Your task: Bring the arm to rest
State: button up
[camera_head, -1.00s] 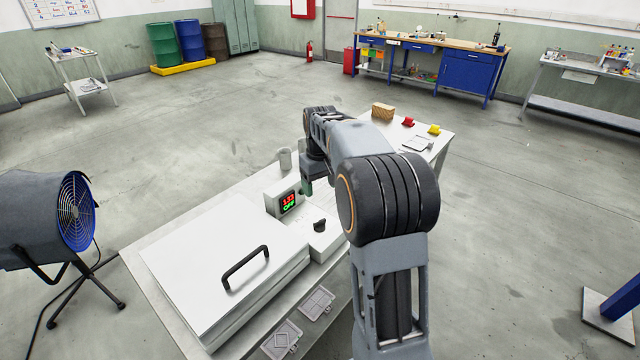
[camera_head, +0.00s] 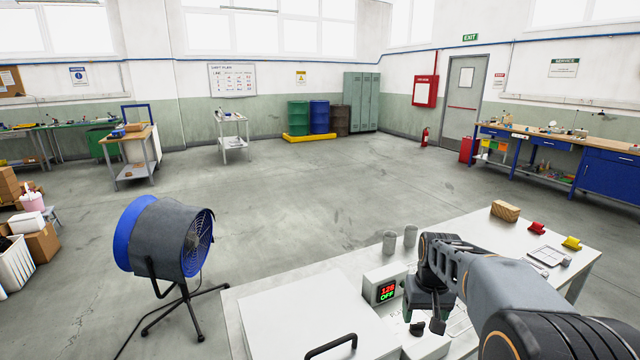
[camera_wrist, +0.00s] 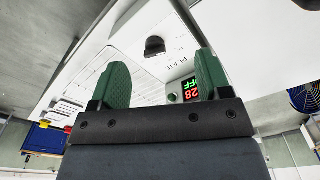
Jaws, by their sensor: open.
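My gripper (camera_head: 428,312) hangs from my bent arm above the white workbench in the head view. In the wrist view my gripper (camera_wrist: 160,85) shows two green finger pads set wide apart, with nothing between them. Beyond the fingers lie a white panel with a black knob (camera_wrist: 154,46) and a display box (camera_wrist: 188,88). In the head view the display box (camera_head: 384,288) shows a red number and green "OFF". Part of my arm covers the bench to the right of the gripper.
A white lid with a black handle (camera_head: 331,345) is at the front of the bench. Two grey cylinders (camera_head: 400,240), a wooden block (camera_head: 505,211), a red piece (camera_head: 537,228) and a yellow piece (camera_head: 571,243) stand farther back. A fan (camera_head: 165,240) stands left. Open floor lies beyond.

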jog(key=s+a+r+t, duration=0.1)
jog(key=s+a, duration=0.3)
jog(key=s, duration=0.4)
jog(key=s+a+r+t, duration=0.1)
jog(key=s+a+t, duration=0.1)
jog(key=s+a, duration=0.2)
jog(key=shift+s+r+n+t, duration=0.15)
jog(key=shift+s+n+t, duration=0.2)
jog(key=shift+s, duration=1.5)
